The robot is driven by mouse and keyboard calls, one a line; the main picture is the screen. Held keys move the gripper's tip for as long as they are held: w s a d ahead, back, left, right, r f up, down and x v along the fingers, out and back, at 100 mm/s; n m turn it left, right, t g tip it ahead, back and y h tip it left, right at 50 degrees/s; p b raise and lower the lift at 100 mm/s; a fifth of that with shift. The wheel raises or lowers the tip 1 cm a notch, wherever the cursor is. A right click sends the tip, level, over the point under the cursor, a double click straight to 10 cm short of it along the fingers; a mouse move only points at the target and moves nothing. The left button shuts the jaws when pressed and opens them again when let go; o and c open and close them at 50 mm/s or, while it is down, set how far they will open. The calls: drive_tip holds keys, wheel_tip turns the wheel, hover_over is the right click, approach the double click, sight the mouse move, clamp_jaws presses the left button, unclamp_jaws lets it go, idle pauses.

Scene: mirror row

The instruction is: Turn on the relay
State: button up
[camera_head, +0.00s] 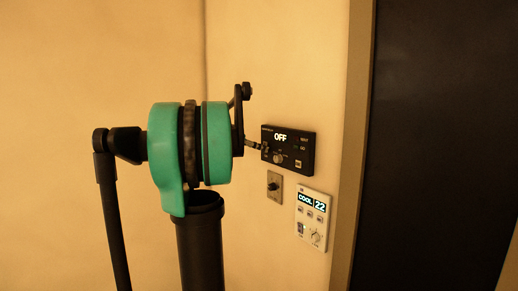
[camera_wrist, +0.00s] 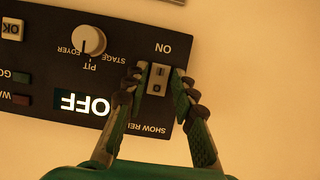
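The relay is a black wall panel (camera_head: 299,151) with a lit display reading OFF (camera_head: 280,137). In the wrist view the panel (camera_wrist: 70,45) appears upside down, with its OFF display (camera_wrist: 82,104), and partly cut off at the left. A small light-coloured rocker switch (camera_wrist: 157,79) sits near the panel's edge, beside the label ON. My gripper (camera_wrist: 159,80) is partly open, one finger on each side of the switch. I cannot tell whether the fingertips touch it. In the head view my gripper (camera_head: 254,145) reaches the panel's left edge.
The panel also has a round knob (camera_wrist: 90,40) marked FOYER, STAGE and PIT, and an OK button (camera_wrist: 12,29). Below the panel are a metal plate with a dark knob (camera_head: 273,187) and a white thermostat (camera_head: 314,216) reading COOL 22. A dark door-like surface (camera_head: 440,150) stands at right.

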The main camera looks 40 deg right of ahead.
clamp_jaws()
drive_tip(key=shift+f, duration=0.1)
drive_tip(key=shift+f+h, duration=0.3)
drive_tip(key=shift+h, duration=1.1)
drive_tip(key=o, duration=0.5)
unclamp_jaws()
drive_tip(key=w+a+r, duration=0.1)
drive_tip(key=a, duration=1.1)
drive_tip(key=shift+w+r, duration=0.2)
drive_tip(key=shift+r, duration=0.1)
